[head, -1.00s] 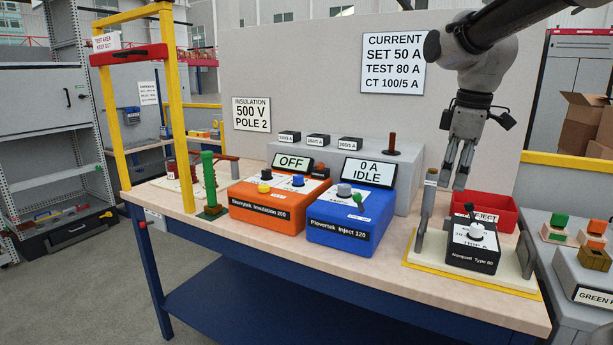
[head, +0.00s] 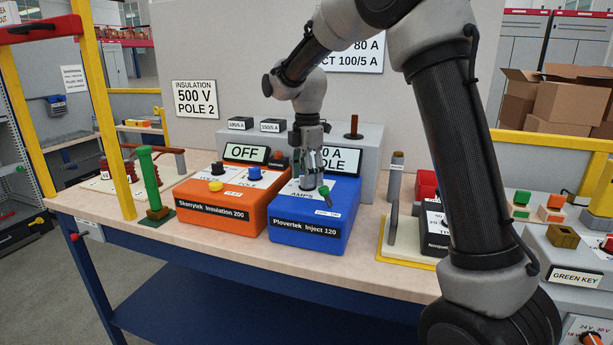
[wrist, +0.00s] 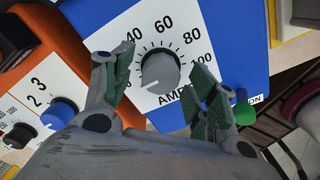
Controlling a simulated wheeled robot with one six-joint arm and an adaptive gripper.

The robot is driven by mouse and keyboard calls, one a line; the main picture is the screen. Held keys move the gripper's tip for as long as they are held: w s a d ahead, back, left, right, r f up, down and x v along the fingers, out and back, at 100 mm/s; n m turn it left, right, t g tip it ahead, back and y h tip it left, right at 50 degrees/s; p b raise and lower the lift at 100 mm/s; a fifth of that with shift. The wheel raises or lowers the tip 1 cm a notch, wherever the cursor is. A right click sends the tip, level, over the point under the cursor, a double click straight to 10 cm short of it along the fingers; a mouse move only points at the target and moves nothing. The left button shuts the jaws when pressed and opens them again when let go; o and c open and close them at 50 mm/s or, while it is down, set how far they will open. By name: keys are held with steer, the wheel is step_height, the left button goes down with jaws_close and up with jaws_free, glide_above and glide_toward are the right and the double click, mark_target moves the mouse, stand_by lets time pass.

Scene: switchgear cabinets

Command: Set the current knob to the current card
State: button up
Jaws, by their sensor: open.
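The blue Plovertek Inject 120 box (head: 312,235) stands on the bench. Its grey AMPS knob (wrist: 160,68) shows in the wrist view on a white dial marked 40, 60, 80 and 100. The knob's white line points to the lower left, outside those marks. My gripper (head: 312,180) is open above the box's top; in the wrist view its fingers (wrist: 157,80) lie on either side of the knob, apparently without gripping it. The display (head: 345,160) is partly hidden. The current card (head: 358,52) is partly covered by my arm; "80 A" and part of the CT line show.
The orange Skerrytek Insulation 200 box (head: 222,207) stands close on the left. A grey block (head: 370,150) stands behind.

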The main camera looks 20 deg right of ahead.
steer(key=shift+f, duration=0.25)
steer(key=shift+c, duration=0.2)
steer(key=c, duration=1)
